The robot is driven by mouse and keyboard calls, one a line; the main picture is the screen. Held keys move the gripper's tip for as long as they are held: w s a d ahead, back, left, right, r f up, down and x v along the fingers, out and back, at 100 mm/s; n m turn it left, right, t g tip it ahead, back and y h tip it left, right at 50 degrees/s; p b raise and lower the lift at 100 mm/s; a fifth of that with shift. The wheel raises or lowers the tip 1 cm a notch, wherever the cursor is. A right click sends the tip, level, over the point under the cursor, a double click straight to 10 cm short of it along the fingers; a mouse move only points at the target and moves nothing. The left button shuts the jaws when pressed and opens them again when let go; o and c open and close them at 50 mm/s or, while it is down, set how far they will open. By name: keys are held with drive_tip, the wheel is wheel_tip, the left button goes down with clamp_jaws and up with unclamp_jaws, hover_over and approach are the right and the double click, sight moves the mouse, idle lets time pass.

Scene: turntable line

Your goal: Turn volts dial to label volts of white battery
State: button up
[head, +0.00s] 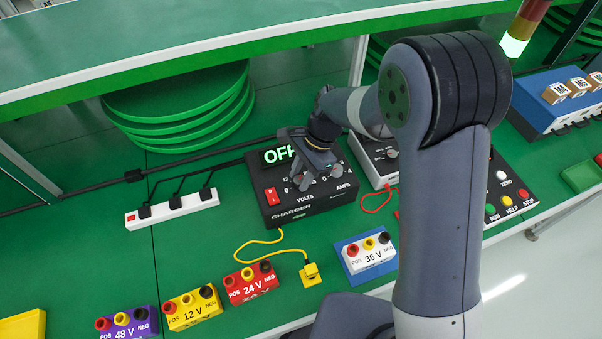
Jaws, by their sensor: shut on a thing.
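The black charger (312,208) stands on the green bench, with a lit display (279,155) reading "OFF" in part, a red switch (271,196), and dials marked VOLTS and AMPS. My gripper (304,184) is over the charger's face at the volts dial and shut on it; the dial is mostly hidden under the gripper, so its pointer cannot be read. The white battery (369,253) sits on a blue mat at the right front, labelled 36 V, with red, yellow and black terminals.
Purple 48 V (128,323), yellow 12 V (193,308) and red 24 V (251,284) batteries stand in front. A yellow plug (310,274) lies on a cord from the charger. A power strip (172,208) is left; a button panel (508,199) is right.

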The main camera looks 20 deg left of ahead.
drive_tip(key=shift+m, duration=0.5)
drive_tip(key=o, duration=1)
drive_tip(key=shift+c, duration=0.2)
drive_tip(key=v, duration=1)
drive_tip(key=shift+d+r+b, duration=0.25)
drive_tip(key=shift+r+b, duration=0.1)
drive_tip(key=shift+b, duration=0.05)
drive_tip(key=x, duration=1.1)
drive_tip(key=shift+w+a+p, duration=0.1)
drive_tip(key=shift+a+p, duration=0.05)
drive_tip(key=shift+p, duration=0.25)
drive_tip(key=shift+r+n, duration=0.1)
drive_tip(key=shift+n, duration=0.2)
